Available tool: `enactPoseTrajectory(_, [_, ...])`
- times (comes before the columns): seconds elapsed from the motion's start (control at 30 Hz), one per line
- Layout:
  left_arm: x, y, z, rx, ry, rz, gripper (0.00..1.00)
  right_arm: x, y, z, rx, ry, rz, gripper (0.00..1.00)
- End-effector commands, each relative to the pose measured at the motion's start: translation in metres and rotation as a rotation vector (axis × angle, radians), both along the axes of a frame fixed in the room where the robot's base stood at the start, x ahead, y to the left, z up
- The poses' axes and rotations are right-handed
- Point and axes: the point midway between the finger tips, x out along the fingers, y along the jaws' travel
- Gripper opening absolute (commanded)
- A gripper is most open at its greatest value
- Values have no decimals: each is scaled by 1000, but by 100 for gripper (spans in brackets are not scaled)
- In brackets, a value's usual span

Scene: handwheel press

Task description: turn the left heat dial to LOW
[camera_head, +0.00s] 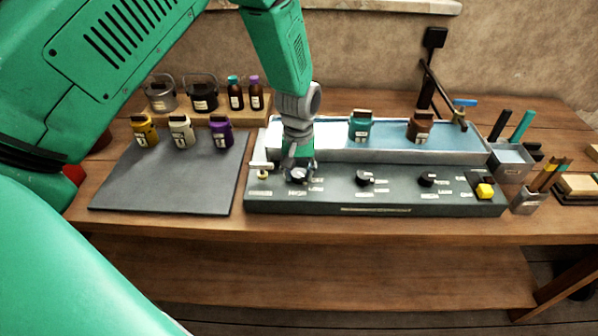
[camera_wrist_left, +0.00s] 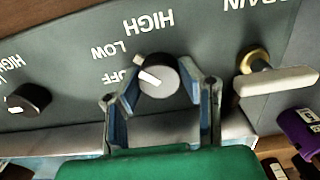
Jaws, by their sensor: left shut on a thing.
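The left heat dial (camera_wrist_left: 158,78) is a dark round knob with a pale face and a white pointer line. In the left wrist view the line runs left and slightly up, roughly toward the LOW label (camera_wrist_left: 111,50), just above OFF (camera_wrist_left: 126,78). HIGH (camera_wrist_left: 149,22) is further round. My left gripper (camera_head: 299,172) is over the left end of the dark control panel (camera_head: 335,196). It is shut on the dial, one finger on each side, as the left wrist view (camera_wrist_left: 160,95) shows. In the head view it hides much of the dial. My right gripper is out of view.
A middle dial (camera_head: 365,178) and a right dial (camera_head: 427,180) are along the panel, with a yellow knob (camera_head: 485,190) at its right end. A drain handle (camera_wrist_left: 277,80) stands close beside the left dial. Jars and a grey mat (camera_head: 170,185) are at left.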

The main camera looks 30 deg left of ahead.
Motion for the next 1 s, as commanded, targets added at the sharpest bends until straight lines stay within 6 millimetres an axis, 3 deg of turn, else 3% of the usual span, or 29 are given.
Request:
enactPoseTrajectory(0.1, [-1, -1, -1, -1, 4, 0, 3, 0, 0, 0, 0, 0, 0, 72])
enactPoseTrajectory(0.13, [-1, -1, -1, -1, 4, 0, 39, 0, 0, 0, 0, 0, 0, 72])
enactPoseTrajectory(0.17, [-1, -1, -1, -1, 4, 0, 50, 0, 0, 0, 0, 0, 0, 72])
enactPoseTrajectory(0.2, [-1, -1, -1, -1, 4, 0, 52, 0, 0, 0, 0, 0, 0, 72])
enactPoseTrajectory(0.57, [0, 0, 4, 0, 0, 1, 52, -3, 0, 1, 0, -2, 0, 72])
enactPoseTrajectory(0.67, [0, 0, 17, 0, -1, 1, 52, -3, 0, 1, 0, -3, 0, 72])
enactPoseTrajectory(1.0, [1, 0, 87, 0, -1, 1, 52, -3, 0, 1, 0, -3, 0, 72])
